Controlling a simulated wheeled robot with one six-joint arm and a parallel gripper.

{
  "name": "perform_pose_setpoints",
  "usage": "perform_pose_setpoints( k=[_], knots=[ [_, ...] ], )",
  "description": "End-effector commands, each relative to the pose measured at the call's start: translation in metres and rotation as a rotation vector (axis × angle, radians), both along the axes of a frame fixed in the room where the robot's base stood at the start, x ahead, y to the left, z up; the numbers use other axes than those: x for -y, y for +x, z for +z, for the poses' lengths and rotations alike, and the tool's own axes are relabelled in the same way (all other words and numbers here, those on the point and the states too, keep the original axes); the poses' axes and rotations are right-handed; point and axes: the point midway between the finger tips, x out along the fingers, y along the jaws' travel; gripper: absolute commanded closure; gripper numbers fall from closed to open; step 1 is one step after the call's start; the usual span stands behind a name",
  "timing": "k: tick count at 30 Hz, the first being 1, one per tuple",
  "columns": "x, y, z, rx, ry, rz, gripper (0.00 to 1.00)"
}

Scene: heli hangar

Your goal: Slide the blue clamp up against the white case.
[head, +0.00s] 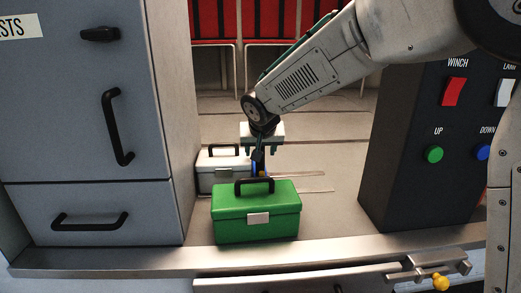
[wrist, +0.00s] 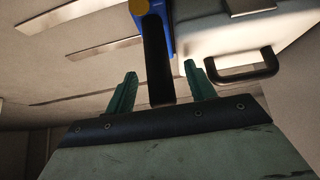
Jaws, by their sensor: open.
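The blue clamp (wrist: 166,42) shows at the top of the wrist view, with a yellow-orange part and a black bar running down between my fingers. In the head view only a sliver of the clamp (head: 254,171) shows, behind the green case's handle. The white case (head: 220,173) stands to its left in the head view. In the wrist view the white case (wrist: 225,45) is right of the clamp, very close; I cannot tell if they touch. My gripper (head: 260,151) is open, its green fingers (wrist: 160,70) on either side of the black bar.
A green case (head: 255,215) stands in front of the clamp, partly hiding it and the white case. A grey cabinet (head: 95,130) is at left and a dark switch panel (head: 415,150) at right. Thin metal strips (head: 305,190) lie on the surface, with free room to the right.

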Motion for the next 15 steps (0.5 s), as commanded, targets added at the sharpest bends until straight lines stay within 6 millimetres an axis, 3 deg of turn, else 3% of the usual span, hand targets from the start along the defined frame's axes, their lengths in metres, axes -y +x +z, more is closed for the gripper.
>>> perform_pose_setpoints(
  k=[15],
  knots=[
    [-0.001,-0.019,0.027,0.001,0.001,0.001,0.45]
  ],
)
